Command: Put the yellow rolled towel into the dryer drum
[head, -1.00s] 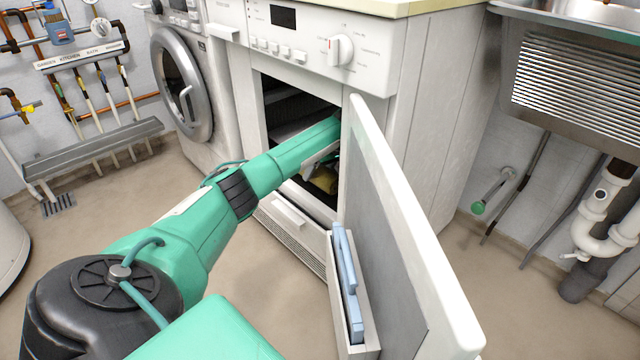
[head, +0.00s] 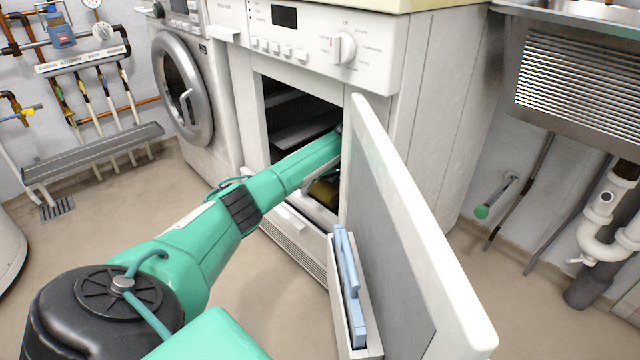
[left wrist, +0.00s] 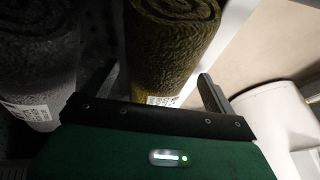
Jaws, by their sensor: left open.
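The yellow rolled towel (left wrist: 170,50) looks dark olive in the left wrist view, with its spiral end at the top and a white label at its near end. It also shows in the head view (head: 323,192), low in the opening of the middle white appliance (head: 385,65). My left gripper (left wrist: 155,86) is open, with one finger on each side of the towel's near end. I cannot tell whether the fingers touch it. In the head view the gripper is mostly hidden inside the opening. A round-door machine (head: 181,88) stands left; its door looks shut. My right gripper is not in view.
A grey rolled towel (left wrist: 35,60) lies left of the yellow one. The appliance's open door (head: 405,215) stands close right of my left arm, with blue items (head: 347,275) in a bin beside it. A shelf (head: 300,132) shows inside.

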